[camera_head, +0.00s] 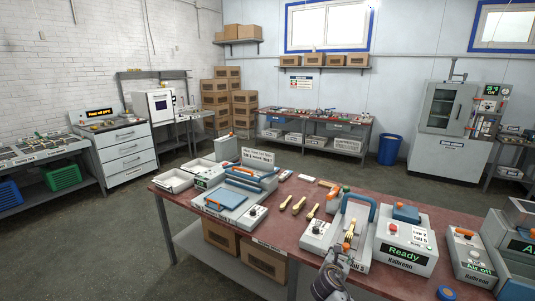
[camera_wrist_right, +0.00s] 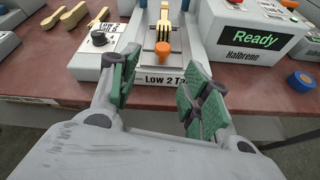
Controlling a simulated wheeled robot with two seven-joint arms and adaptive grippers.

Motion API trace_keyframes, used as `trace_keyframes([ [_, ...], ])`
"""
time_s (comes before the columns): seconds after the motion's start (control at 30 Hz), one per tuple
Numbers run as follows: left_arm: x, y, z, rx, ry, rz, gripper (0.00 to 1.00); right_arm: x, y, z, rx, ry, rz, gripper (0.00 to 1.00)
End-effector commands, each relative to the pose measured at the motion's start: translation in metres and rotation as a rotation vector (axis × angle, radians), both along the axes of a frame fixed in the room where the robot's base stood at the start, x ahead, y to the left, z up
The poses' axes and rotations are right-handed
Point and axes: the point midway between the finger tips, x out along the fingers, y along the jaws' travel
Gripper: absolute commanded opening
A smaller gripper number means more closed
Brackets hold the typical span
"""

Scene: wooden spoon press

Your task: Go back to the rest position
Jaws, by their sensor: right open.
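My right gripper (camera_head: 333,270) is at the near edge of the table, in front of the press. In the right wrist view the right gripper (camera_wrist_right: 160,90) is open, with its green-padded fingers apart and nothing between them. The press (camera_head: 357,222), with a blue arched handle, stands on the table beyond it. A wooden spoon (camera_head: 349,236) lies in the press; it also shows in the right wrist view (camera_wrist_right: 165,22), behind an orange knob (camera_wrist_right: 163,48). Several more spoons (camera_head: 299,205) lie on the table left of the press. My left gripper is not in view.
The red-brown table (camera_head: 290,235) also holds a grey box reading "Ready" (camera_head: 405,257), an "Air off" unit (camera_head: 468,255), a dial box (camera_head: 318,236) and a blue-plated machine (camera_head: 228,199). A blue round knob (camera_wrist_right: 302,80) is near the front edge. Open floor lies left of the table.

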Motion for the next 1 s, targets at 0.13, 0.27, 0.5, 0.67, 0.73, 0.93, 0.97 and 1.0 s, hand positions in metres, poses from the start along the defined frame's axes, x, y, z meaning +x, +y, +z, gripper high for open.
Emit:
trace_keyframes([
  [0.13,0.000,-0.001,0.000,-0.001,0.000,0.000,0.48,0.005,0.007,0.003,0.128,-0.087,-0.022,0.47],
  [0.27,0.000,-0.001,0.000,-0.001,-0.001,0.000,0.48,0.010,0.015,0.004,0.259,-0.160,-0.035,0.47],
  [0.5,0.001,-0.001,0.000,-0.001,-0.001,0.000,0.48,0.018,0.031,-0.002,0.521,-0.264,-0.060,0.47],
  [0.67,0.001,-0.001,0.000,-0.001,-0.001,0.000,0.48,0.022,0.041,-0.018,0.703,-0.306,-0.088,0.47],
  [0.73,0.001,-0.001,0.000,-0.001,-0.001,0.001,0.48,0.023,0.044,-0.027,0.783,-0.318,-0.105,0.47],
  [0.93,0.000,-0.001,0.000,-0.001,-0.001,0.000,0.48,0.025,0.051,-0.058,1.020,-0.342,-0.173,0.47],
  [0.97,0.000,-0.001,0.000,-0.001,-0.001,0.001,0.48,0.025,0.052,-0.063,1.055,-0.344,-0.186,0.47],
  [1.0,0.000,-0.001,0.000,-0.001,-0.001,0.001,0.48,0.025,0.052,-0.071,1.102,-0.346,-0.205,0.47],
])
